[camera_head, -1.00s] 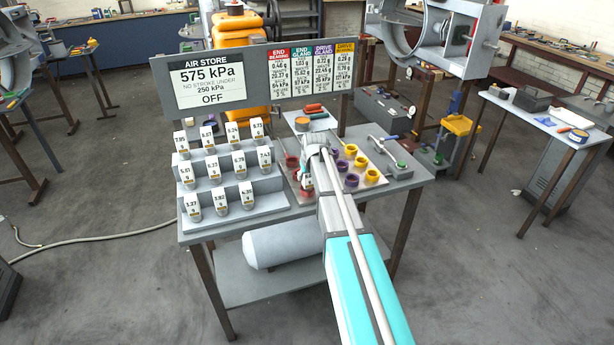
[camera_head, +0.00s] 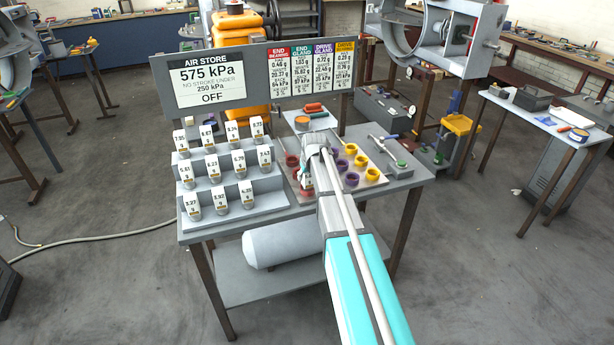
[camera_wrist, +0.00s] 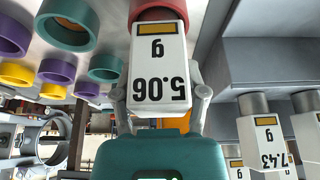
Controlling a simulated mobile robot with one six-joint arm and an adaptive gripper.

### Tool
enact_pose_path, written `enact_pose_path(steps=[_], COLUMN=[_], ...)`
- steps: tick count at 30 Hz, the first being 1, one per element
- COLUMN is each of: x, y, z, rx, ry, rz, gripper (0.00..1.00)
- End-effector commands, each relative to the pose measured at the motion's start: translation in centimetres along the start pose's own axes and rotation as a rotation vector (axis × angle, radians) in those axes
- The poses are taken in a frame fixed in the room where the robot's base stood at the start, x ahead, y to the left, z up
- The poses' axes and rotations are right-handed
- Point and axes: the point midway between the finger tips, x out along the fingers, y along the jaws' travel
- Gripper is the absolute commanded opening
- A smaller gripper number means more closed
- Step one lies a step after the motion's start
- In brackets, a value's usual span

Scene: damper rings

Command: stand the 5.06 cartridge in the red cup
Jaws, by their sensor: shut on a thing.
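The 5.06 cartridge (camera_wrist: 160,75) is a white block with a black "5.06 g" label and an orange mark, upside down in the wrist view. My gripper (camera_wrist: 158,92) is shut on it, one finger on each side. The cartridge's far end meets the red cup (camera_wrist: 158,13) at the top of the wrist view. I cannot tell how deep it sits in the cup. In the head view my gripper (camera_head: 306,182) is at the left edge of the cup board, and my arm hides most of the cartridge and the cup.
Teal cups (camera_wrist: 67,22), purple cups (camera_head: 351,179) and yellow cups (camera_head: 372,175) stand close by on the board. Stepped racks (camera_head: 262,184) with several labelled cartridges are to the left in the head view. A sign panel (camera_head: 258,86) stands behind.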

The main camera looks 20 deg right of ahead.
Motion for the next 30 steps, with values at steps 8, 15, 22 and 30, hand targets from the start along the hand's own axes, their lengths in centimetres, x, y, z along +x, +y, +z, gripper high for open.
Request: enact_pose_path(steps=[8, 15, 22, 30], x=[0.11, 0.11, 0.11, -0.41], y=[0.0, 0.0, 0.0, 0.0], z=[0.04, 0.04, 0.05, -0.17], rx=[0.0, 0.0, 0.0, 0.0], ry=[0.0, 0.0, 0.0, 0.0], rz=[0.0, 0.0, 0.0, 0.0], gripper=[0.79, 0.96, 0.96, 0.96])
